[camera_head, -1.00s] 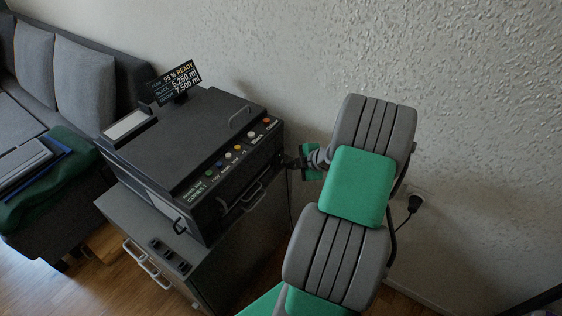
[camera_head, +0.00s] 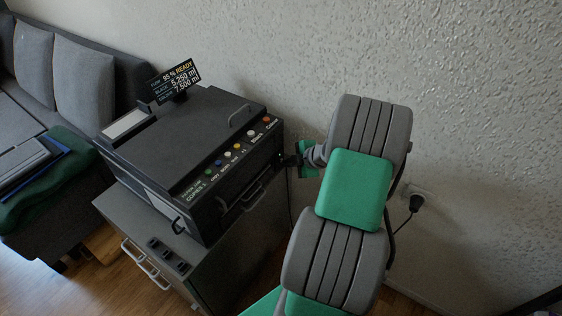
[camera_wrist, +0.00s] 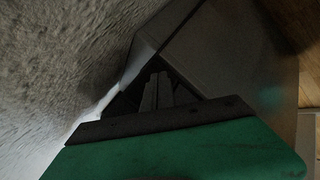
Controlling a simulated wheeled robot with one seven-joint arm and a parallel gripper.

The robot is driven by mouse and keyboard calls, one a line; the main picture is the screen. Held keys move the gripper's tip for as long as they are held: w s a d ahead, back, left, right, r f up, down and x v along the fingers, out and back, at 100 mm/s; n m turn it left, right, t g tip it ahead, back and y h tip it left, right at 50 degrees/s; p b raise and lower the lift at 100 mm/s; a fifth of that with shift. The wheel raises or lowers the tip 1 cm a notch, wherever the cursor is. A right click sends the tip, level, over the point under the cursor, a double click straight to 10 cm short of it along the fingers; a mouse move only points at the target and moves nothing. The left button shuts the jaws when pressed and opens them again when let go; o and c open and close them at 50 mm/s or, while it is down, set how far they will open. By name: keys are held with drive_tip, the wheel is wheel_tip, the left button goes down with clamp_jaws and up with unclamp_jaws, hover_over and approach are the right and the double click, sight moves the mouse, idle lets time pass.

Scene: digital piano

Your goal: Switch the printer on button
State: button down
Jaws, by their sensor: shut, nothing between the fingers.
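The dark printer (camera_head: 190,150) stands on a grey cabinet against the wall in the head view. A row of coloured buttons (camera_head: 236,147) runs along its right edge, and a lit display (camera_head: 176,82) reading "READY" stands on top. I cannot tell which control is the on button. My gripper (camera_head: 284,160) is at the printer's right side, below the button row, near the wall. In the wrist view my gripper (camera_wrist: 157,88) is shut and empty, its fingertips close to a dark grey surface. Whether they touch it cannot be told.
The grey cabinet (camera_head: 215,262) has white handles and small dark items on its top. A grey sofa (camera_head: 75,70) is at the left. The textured wall (camera_head: 480,120) is close behind my arm, with a black plug (camera_head: 415,203) in it.

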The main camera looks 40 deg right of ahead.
drive_tip(key=shift+s+d, duration=0.3)
drive_tip(key=shift+s, duration=0.6)
drive_tip(key=shift+s+d, duration=0.1)
drive_tip(key=s, duration=0.1)
drive_tip(key=s+d+b, duration=0.1)
drive_tip(key=s, duration=0.2)
drive_tip(key=shift+s+d, duration=0.25)
drive_tip(key=shift+d, duration=0.05)
drive_tip(key=shift+s, duration=0.1)
